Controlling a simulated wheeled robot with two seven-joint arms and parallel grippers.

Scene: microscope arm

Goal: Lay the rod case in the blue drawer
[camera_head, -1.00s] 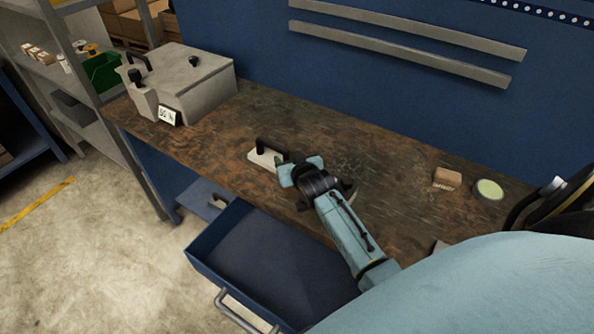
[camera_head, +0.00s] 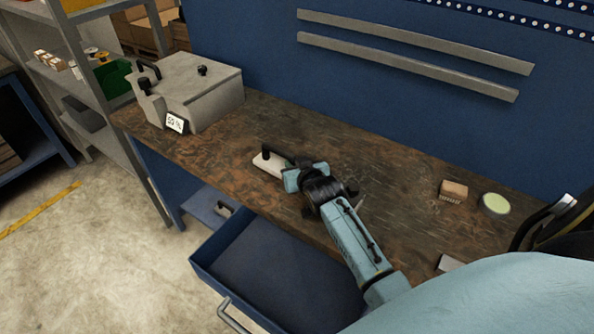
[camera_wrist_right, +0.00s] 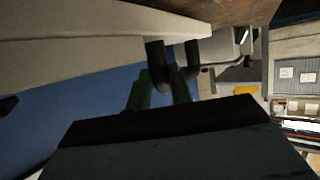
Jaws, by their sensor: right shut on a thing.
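The rod case, a pale grey case (camera_head: 266,166) with a black handle, is at the middle of the bench in the head view. My right gripper (camera_head: 291,177) is at its right side, and my wrist hides the rest of it. In the right wrist view the pale case (camera_wrist_right: 90,30) runs across the top, and my right gripper (camera_wrist_right: 163,88) is shut on its black handle. I cannot tell whether the case touches the bench. The blue drawer (camera_head: 222,239) is pulled open below the bench front, and the part I see is empty. My left gripper is not in view.
A grey lidded box (camera_head: 215,100) with a small white display stands at the bench's left end. A small brown block (camera_head: 453,189) and a round pale green-topped tin (camera_head: 495,204) are to the right. The brown bench top (camera_head: 400,180) is clear between them and my wrist.

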